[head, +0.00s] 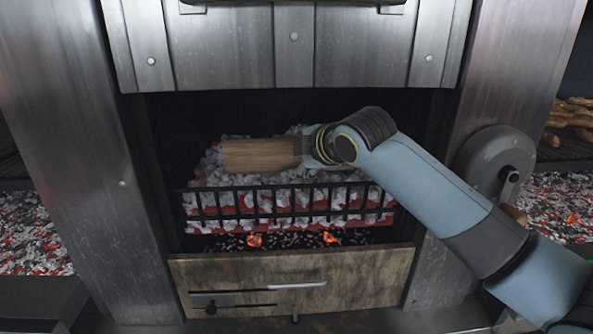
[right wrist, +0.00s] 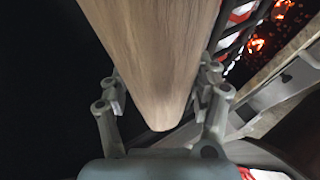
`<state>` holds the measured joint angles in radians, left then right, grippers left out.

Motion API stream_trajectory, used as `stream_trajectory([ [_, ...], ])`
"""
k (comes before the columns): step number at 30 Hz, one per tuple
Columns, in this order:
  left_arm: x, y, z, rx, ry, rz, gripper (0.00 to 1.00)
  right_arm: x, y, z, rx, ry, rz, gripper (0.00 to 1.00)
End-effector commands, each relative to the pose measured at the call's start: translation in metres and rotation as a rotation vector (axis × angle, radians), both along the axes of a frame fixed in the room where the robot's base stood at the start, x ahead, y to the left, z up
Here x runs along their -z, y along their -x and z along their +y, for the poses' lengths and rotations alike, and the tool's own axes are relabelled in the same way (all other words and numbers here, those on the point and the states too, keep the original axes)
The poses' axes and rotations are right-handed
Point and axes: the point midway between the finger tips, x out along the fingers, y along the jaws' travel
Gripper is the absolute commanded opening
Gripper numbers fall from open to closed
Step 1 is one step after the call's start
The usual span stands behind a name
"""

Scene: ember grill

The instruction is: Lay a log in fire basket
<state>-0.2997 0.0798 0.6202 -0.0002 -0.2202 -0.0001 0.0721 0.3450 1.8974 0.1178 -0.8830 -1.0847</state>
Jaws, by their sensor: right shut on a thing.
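A brown wooden log (head: 260,155) lies level over the coals in the fire basket (head: 285,202), behind the basket's black front bars. My right gripper (head: 306,146) is shut on the log's right end. The right wrist view shows the log (right wrist: 152,60) between the two fingers of my right gripper (right wrist: 160,100). I cannot tell whether the log touches the coals beneath it. My left gripper is not in view.
Grey-white coals (head: 300,192) with red glow fill the basket. A steel hood (head: 295,45) hangs above the opening, with steel posts on both sides. A wooden-faced drawer (head: 350,280) sits below. A round grey wheel (head: 493,160) is at the right post, near my right arm.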

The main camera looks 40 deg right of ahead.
Motion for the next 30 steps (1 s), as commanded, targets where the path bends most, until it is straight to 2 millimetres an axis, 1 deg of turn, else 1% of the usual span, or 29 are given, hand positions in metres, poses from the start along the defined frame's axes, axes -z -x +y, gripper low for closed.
stream_trajectory([
  [1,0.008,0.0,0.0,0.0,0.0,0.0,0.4,0.0,-0.008,-0.005,0.001,0.004,-0.008,0.07],
  [14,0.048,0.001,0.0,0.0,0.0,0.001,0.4,0.003,-0.058,-0.035,0.0,0.002,-0.009,0.07],
  [26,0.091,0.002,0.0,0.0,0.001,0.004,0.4,0.006,-0.105,-0.064,0.001,0.001,-0.009,0.07],
  [30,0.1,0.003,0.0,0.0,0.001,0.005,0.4,0.023,-0.114,-0.069,0.001,0.0,-0.006,0.07],
])
